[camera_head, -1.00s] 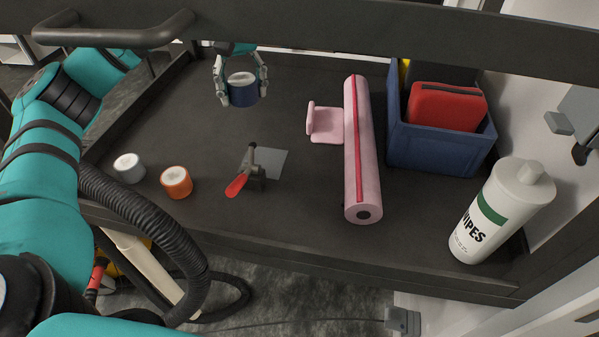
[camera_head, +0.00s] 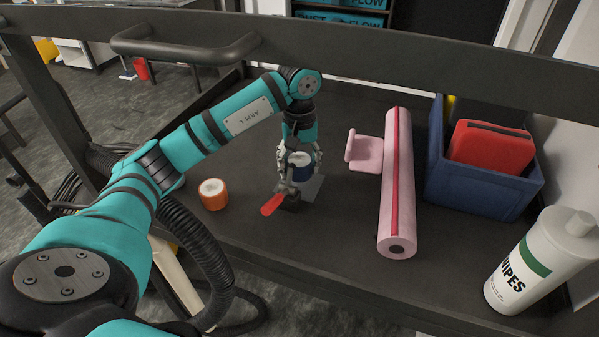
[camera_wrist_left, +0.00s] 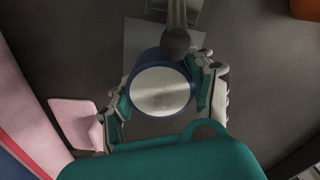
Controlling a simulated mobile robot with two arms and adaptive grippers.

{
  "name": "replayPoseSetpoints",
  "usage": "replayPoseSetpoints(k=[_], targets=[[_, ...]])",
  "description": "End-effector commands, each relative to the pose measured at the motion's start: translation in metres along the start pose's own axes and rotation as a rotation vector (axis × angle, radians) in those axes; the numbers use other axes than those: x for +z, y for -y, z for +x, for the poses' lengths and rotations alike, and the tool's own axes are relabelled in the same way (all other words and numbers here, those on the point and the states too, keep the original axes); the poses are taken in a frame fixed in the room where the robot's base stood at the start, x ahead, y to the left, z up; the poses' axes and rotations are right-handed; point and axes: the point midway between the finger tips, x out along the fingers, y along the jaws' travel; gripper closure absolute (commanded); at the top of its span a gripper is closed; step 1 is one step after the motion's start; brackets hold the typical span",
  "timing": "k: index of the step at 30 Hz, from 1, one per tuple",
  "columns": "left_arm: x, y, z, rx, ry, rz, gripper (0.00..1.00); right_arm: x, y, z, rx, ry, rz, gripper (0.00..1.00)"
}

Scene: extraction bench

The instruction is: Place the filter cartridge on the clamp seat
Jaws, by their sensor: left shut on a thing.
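The blue filter cartridge (camera_head: 303,173) with a pale round top is in my left gripper (camera_head: 297,167), which is shut on it. In the left wrist view the cartridge (camera_wrist_left: 162,92) sits upright between the two fingers (camera_wrist_left: 163,100). The clamp seat is a grey plate (camera_head: 312,187) beside a toggle clamp with a red handle (camera_head: 272,205). The cartridge is over the plate; I cannot tell whether it touches it. In the left wrist view the dark clamp tip (camera_wrist_left: 176,42) overlaps the cartridge's rim, and part of the plate (camera_wrist_left: 143,38) shows. My right gripper is not in view.
An orange cartridge (camera_head: 212,195) stands left of the clamp. A pink roll (camera_head: 396,190) with a pink bracket (camera_head: 365,154) lies to the right. A dark rail (camera_head: 330,45) crosses the back.

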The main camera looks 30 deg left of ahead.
Motion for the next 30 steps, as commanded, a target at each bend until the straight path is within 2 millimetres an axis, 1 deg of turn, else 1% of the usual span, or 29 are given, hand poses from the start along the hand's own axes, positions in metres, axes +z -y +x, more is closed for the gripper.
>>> replayPoseSetpoints(k=[1, 3, 6, 12, 18, 19, 21, 24, 30], targets=[[0.001, 0.001, 0.008, -0.003, 0.006, 0.000, 0.80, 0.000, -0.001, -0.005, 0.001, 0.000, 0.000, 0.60], [0.001, 0.001, 0.018, -0.003, 0.005, -0.001, 0.80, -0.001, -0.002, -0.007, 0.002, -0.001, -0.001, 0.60], [0.001, 0.001, 0.028, -0.002, 0.003, -0.001, 0.80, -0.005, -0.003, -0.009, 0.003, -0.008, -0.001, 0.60], [0.000, 0.000, 0.030, 0.000, 0.000, 0.000, 0.80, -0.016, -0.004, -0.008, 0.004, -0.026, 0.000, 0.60], [0.000, 0.000, 0.035, 0.000, 0.000, 0.000, 0.80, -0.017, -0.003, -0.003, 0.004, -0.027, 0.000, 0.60], [0.000, 0.000, 0.033, 0.000, 0.001, 0.000, 0.41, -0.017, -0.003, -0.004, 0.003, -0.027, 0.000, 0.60], [0.000, 0.000, 0.033, 0.000, 0.001, 0.000, 0.31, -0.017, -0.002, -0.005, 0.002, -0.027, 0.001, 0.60], [0.000, 0.000, 0.033, 0.000, 0.001, 0.000, 0.20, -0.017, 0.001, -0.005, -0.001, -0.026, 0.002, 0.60], [0.000, 0.000, 0.032, 0.000, 0.001, 0.000, 0.20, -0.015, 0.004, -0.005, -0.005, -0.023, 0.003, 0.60]])
